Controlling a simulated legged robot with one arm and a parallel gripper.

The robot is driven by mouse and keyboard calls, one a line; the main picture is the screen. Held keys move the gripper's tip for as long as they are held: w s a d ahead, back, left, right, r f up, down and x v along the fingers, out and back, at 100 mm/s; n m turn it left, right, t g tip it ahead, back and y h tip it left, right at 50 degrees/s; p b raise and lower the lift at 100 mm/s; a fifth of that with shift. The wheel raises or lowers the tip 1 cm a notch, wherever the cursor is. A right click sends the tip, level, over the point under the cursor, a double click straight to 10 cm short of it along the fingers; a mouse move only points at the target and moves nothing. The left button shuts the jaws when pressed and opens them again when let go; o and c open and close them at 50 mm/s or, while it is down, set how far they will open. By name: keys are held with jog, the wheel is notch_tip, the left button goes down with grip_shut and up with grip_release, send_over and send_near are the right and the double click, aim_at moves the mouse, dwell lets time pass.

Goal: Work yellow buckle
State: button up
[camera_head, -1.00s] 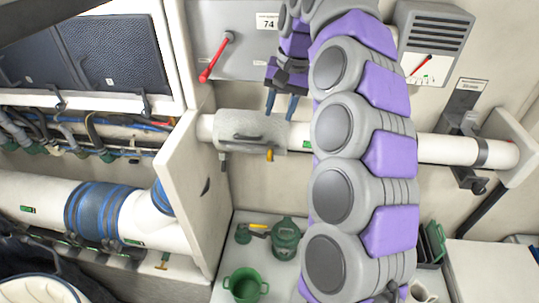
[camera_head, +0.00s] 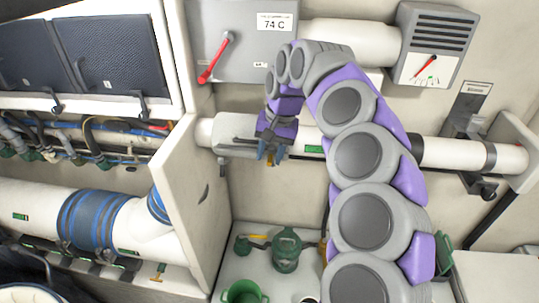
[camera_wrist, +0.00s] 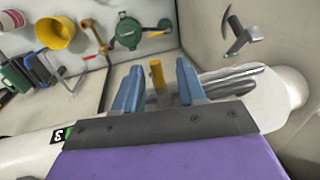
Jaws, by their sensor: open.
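The yellow buckle (camera_wrist: 157,76) is a small upright tab on the grey clamp cover (camera_head: 232,128) around the white pipe. In the wrist view it stands between the two blue fingers of my gripper (camera_wrist: 158,84), with a visible gap on each side. In the head view my gripper (camera_head: 270,157) is at the lower right end of the clamp cover, and only a bit of the buckle (camera_head: 270,159) shows between the fingers. My gripper is open and holds nothing. The grey handle of the clamp (camera_wrist: 232,80) shows to the right of the fingers in the wrist view.
A red lever (camera_head: 215,58) is on the grey panel above. A pale partition (camera_head: 190,195) stands left of the clamp. Below are a green canister (camera_head: 286,250) and a bucket (camera_head: 243,293). A grey gauge box (camera_head: 436,45) hangs at upper right.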

jog(key=shift+f, duration=0.45)
jog(key=shift+d, duration=0.2)
grip_shut()
